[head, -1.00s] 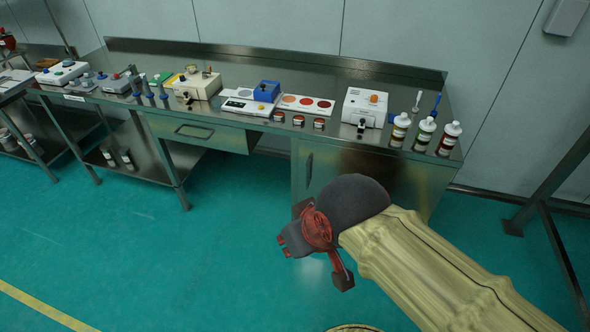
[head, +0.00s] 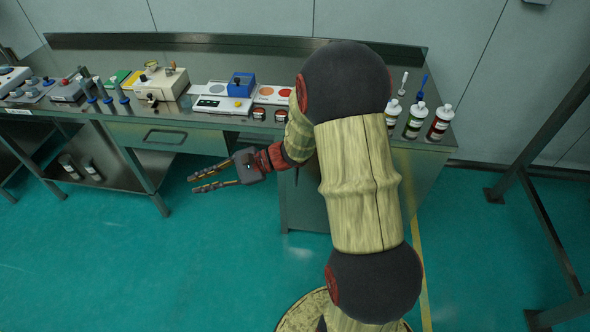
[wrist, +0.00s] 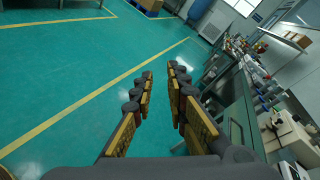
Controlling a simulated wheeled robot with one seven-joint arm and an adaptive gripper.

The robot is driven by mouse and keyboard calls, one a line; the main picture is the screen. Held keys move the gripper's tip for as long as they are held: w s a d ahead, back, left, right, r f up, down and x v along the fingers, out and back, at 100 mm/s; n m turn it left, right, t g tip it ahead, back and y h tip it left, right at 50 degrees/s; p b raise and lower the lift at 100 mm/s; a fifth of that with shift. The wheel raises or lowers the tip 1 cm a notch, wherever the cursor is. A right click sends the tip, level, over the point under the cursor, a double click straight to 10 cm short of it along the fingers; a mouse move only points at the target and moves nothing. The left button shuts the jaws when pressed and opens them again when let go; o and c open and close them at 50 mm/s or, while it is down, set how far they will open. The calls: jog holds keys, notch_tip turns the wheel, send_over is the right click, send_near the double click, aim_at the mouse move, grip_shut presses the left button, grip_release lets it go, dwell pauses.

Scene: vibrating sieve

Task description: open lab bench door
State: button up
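The lab bench (head: 225,130) is a steel table along the wall. Its cabinet (head: 302,205) stands under the right part, its door front mostly hidden behind my arm, and I cannot make out the door handle clearly. The door looks shut where it shows. My gripper (head: 193,184) is left of the cabinet, in front of the bench and lower than its top, pointing left. Its two fingers are spread and empty. The wrist view also shows the open fingers (wrist: 161,80), with bare floor between and beyond them and the bench side to the right.
A drawer with a handle (head: 165,137) is under the bench, left of the cabinet. Instruments, a blue box (head: 241,85) and several bottles (head: 439,122) stand on top. A steel frame (head: 535,200) is at the right. The green floor (head: 150,270) in front is clear.

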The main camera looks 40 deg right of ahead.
jog(key=w+d+f+m+t+h, duration=0.4)
jog(key=d+f+m, duration=0.3)
jog(key=d, duration=0.4)
jog(key=w+d+f+m+t+h, duration=0.25)
jog(key=d+f+m+t, duration=0.4)
jog(key=d, duration=0.45)
jog(key=s+d+f+m+h, duration=0.4)
jog(key=d+f+h, duration=0.2)
jog(key=d+f, duration=0.15)
jog(key=s+d+f+m+h, duration=0.4)
jog(key=d+f+h, duration=0.2)
jog(key=d+f, duration=0.15)
jog(key=shift+g, duration=0.35)
jog(key=x, duration=0.2)
jog(key=b+x, duration=0.1)
jog(key=x, duration=0.4)
jog(key=shift+w+a+f+b, duration=0.15)
jog(key=shift+a+f+b, duration=0.05)
jog(key=shift+f+b, duration=0.1)
grip_shut()
